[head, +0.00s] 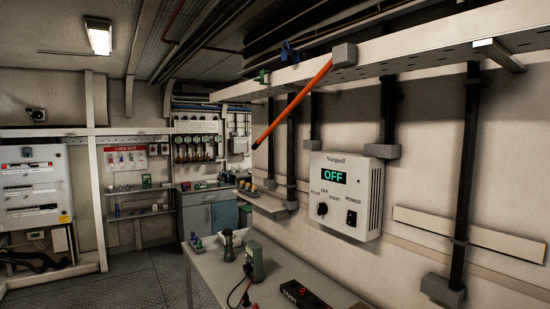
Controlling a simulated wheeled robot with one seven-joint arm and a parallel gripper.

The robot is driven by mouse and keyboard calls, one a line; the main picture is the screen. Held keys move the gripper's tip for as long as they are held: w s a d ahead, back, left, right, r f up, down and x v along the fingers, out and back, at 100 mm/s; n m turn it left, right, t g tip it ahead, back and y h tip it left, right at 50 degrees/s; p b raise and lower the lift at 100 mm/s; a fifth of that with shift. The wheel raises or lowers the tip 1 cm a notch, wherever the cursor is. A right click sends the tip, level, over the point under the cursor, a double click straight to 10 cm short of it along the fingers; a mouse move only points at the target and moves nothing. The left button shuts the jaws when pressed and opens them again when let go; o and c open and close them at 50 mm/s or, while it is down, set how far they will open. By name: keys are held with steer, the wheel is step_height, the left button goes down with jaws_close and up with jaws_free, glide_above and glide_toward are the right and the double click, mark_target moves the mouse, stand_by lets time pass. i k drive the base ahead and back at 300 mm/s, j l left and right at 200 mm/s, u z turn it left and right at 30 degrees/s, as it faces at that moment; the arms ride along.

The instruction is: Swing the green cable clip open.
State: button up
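A small green cable clip (262,77) sits on the edge of the pale overhead cable tray (400,52), near its far end. It is too small to tell whether it is open or closed. A blue clip (288,51) sits on the same tray, closer to me and to the right of the green one. My gripper is not in view, so its place relative to the clip cannot be seen.
An orange rod (292,104) slants down from a grey block (344,54) on the tray. Below are a white control box (345,195) reading OFF and a bench (215,272) with a green device (254,262). Open floor (125,290) lies left.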

mark_target(262, 77)
steer(key=i+j, duration=0.85)
